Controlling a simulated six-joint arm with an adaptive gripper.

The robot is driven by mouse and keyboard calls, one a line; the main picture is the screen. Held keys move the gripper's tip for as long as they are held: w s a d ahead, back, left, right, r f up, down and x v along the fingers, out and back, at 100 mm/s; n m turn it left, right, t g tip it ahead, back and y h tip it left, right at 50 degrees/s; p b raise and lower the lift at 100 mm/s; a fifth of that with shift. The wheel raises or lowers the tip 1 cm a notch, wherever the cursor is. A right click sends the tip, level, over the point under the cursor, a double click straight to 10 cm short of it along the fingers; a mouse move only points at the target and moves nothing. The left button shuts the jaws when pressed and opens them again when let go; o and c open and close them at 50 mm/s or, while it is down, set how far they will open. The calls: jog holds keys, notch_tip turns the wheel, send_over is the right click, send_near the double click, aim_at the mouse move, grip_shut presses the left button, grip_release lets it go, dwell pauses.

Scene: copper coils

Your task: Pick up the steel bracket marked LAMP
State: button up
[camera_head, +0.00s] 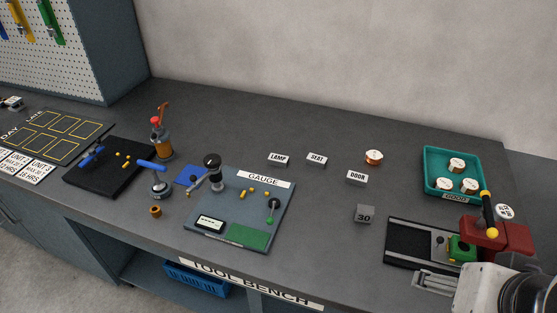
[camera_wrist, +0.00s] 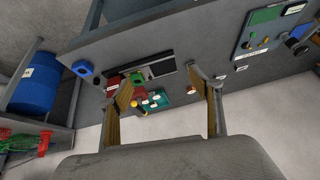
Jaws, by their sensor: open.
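The steel bracket marked LAMP (camera_head: 279,159) stands on the grey bench top in the head view, just behind the GAUGE board. Its white label faces the camera. The similar brackets marked SEAT (camera_head: 317,159) and DOOR (camera_head: 357,177) stand to its right. In the wrist view my gripper (camera_wrist: 160,80) is open, its two fingers wide apart with nothing between them. It is well away from the LAMP bracket, high over the bench. I cannot pick out the LAMP bracket in the wrist view. In the head view part of my arm shows at the bottom right; the fingers do not show.
The GAUGE board (camera_head: 230,236) lies in front of the LAMP bracket. A block marked 30 (camera_head: 366,213) and a copper coil (camera_head: 374,157) stand to the right. A teal tray (camera_head: 429,182) holds coils, behind a red-and-green press (camera_head: 482,234). The bench behind the brackets is clear.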

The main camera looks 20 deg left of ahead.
jog(key=w+a+r+m+t+y, duration=0.15)
jog(key=w+a+m, duration=0.25)
jog(key=w+a, duration=0.45)
jog(key=w+a+r+m+t+y, duration=0.1)
jog(key=w+a+r+m+y, duration=0.25)
jog(key=w, duration=0.75)
jog(key=m+t+h, duration=0.3)
jog(key=m+t, duration=0.1)
jog(key=m, duration=1.9)
send_over(278, 161)
jog(key=s+d, duration=0.2)
jog(key=s, duration=0.3)
notch_tip(278, 161, down, 19)
jog(key=f+m, duration=0.1)
jog(key=f, duration=0.1)
jog(key=s+a+f+m+h, duration=0.1)
jog(key=f, duration=0.1)
jog(key=a+f+m+t+h, duration=0.1)
jog(key=f+m, duration=0.1)
jog(key=f, duration=0.1)
jog(key=shift+s+a+f, duration=0.1)
jog(key=shift+s, duration=0.3)
jog(key=shift+s+f+m, duration=0.15)
jog(key=shift+f+m, duration=0.1)
jog(key=shift+f, duration=0.15)
jog(key=shift+x, duration=1.35)
